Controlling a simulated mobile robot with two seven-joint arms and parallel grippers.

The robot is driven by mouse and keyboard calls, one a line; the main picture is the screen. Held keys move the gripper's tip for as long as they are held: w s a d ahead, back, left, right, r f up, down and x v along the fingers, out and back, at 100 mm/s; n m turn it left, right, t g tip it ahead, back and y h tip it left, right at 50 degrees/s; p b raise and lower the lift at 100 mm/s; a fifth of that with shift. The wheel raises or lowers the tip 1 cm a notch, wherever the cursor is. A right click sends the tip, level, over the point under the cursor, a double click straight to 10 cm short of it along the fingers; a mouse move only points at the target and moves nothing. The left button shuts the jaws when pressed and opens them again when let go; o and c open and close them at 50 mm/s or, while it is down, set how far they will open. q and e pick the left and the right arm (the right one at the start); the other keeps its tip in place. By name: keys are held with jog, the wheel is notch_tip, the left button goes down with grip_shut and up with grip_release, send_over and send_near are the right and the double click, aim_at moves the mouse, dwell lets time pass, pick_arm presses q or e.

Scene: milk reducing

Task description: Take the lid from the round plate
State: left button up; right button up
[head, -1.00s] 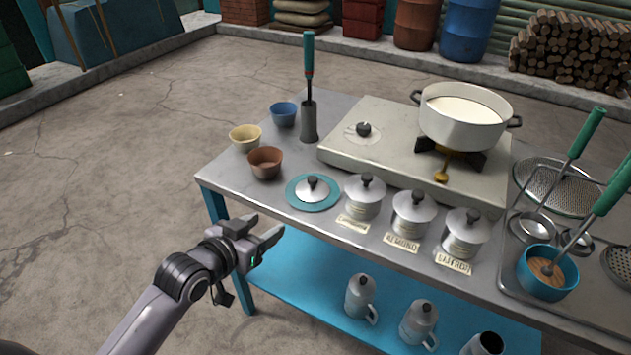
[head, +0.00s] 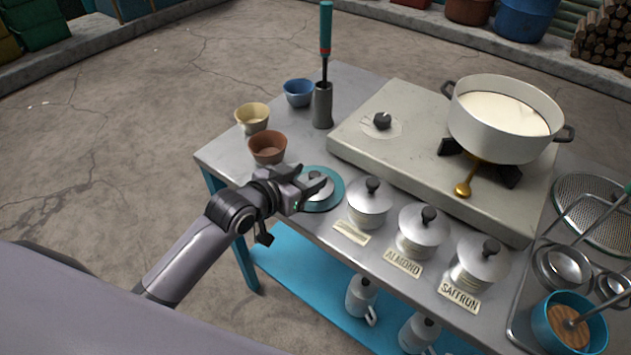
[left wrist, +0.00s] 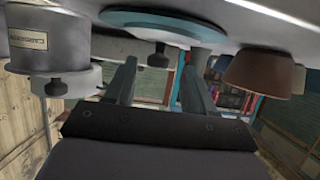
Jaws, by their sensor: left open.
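The silver lid (head: 323,193) with a dark knob lies flat on the round teal plate (head: 338,199) near the table's front left edge. My left gripper (head: 310,184) is open over the lid, hiding its left part and some of the plate in the head view. In the left wrist view, which looks upside down, the lid's knob (left wrist: 158,58) shows between the two spread fingers (left wrist: 160,78), with the plate (left wrist: 150,17) behind. I cannot tell whether a finger touches the knob. My right gripper is not in view.
A brown bowl (head: 267,148) stands just behind my left gripper. A lidded canister (head: 369,204) stands close to the plate's right, with two more beyond it. The stove (head: 400,140) bears a white pot of milk (head: 505,130).

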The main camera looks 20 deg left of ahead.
aim_at(314, 174)
pick_arm(q)
jog(key=shift+x, duration=2.4)
jog(key=shift+d, duration=0.2)
grip_shut()
